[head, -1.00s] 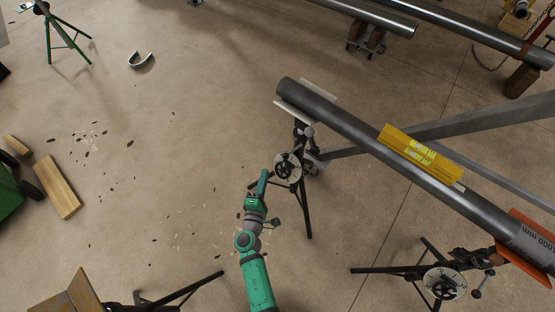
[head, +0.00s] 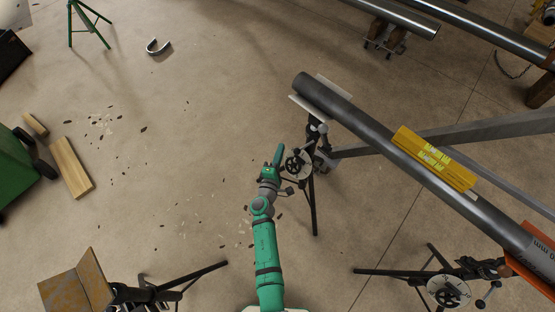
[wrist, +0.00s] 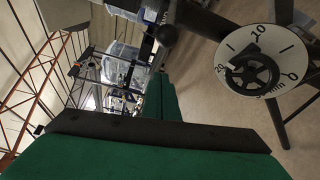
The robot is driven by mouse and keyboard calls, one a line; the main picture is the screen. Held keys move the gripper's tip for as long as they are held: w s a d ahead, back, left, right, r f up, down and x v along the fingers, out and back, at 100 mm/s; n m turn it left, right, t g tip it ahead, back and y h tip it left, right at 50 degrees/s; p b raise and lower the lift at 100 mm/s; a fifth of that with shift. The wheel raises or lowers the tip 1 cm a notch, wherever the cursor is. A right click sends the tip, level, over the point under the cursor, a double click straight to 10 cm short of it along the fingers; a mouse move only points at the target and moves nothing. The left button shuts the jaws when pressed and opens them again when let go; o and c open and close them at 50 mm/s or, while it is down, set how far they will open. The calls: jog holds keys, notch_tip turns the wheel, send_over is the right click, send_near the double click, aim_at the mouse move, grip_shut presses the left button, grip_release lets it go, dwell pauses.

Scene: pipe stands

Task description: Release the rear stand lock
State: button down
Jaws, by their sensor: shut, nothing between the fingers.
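The far pipe stand (head: 313,190) is a black tripod under the far end of a grey pipe (head: 375,130). A pale round dial (head: 303,176) with a black handwheel (head: 293,164) is on its side. The dial (wrist: 287,54) shows large at the right of the wrist view, with numbers and the black wheel (wrist: 250,76). A dark rod with a round end (wrist: 167,36) shows near the top centre. My green gripper (head: 279,152) is shut and empty, just left of the dial in the picture. Its fingers show in the wrist view (wrist: 161,97). I cannot tell whether they touch the stand.
A nearer stand with a similar dial (head: 448,292) is at the lower right. A yellow level-like block (head: 434,158) lies on the pipe. The floor to the left is mostly open, with scattered chips and a wooden plank (head: 72,167).

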aim_at(305, 146)
jog(key=d, duration=0.1)
jog(key=s+d, duration=0.2)
jog(key=shift+d+r, duration=0.35)
jog(key=shift+r, duration=0.05)
jog(key=shift+a, duration=0.1)
